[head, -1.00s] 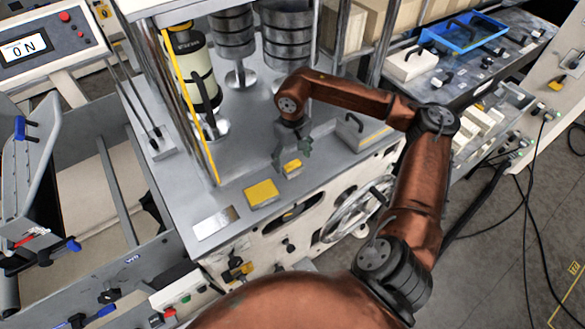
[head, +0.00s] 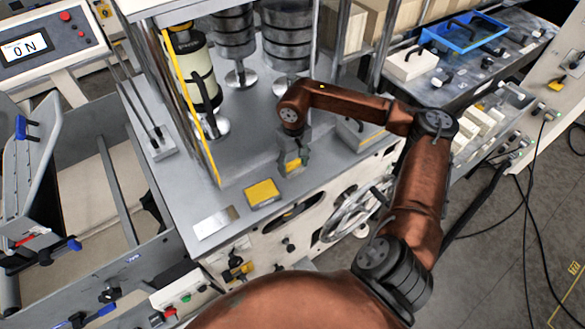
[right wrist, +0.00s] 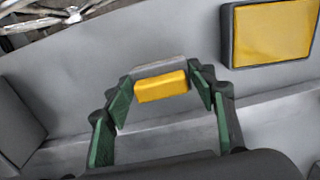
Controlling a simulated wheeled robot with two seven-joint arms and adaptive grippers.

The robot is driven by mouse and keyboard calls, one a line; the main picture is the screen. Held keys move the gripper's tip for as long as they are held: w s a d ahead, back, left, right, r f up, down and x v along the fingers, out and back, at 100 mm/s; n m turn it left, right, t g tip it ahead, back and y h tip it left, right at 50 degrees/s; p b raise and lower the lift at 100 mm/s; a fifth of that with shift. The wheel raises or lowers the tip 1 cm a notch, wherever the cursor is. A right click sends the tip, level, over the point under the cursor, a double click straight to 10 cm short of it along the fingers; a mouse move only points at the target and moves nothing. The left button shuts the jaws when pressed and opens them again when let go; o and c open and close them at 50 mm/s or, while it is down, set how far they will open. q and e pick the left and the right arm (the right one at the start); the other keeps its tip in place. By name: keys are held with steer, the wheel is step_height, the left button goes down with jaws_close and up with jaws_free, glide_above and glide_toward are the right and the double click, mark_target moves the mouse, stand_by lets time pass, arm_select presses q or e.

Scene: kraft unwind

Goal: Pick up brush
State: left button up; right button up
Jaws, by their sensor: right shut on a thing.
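The brush, a small yellow block with a grey edge (head: 293,166), is at the front of the grey machine top. It also shows in the right wrist view (right wrist: 162,87), between the fingertips. My right gripper (head: 292,158) is shut on it from above, one green-padded finger on each side in the wrist view (right wrist: 160,84). I cannot tell whether the brush is clear of the surface. My left gripper is not in view.
A larger yellow pad in a dark frame (head: 262,193) lies just left of the brush. A grey block with a dark handle (head: 360,131) stands to its right. Upright posts and stacked metal weights (head: 287,38) stand behind. A handwheel (head: 352,215) is on the front panel.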

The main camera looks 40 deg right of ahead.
steer(key=shift+c, duration=1.2)
steer(key=shift+r, duration=0.1)
steer(key=shift+r, duration=0.55)
steer(key=s+a+r, duration=0.8)
steer(key=s+r, duration=0.3)
steer(key=shift+a+r+b, duration=0.2)
steer(key=shift+r+b, duration=0.15)
steer(key=shift+r, duration=0.05)
steer(key=shift+s, duration=0.1)
steer(key=o, duration=0.7)
steer(key=c, duration=0.5)
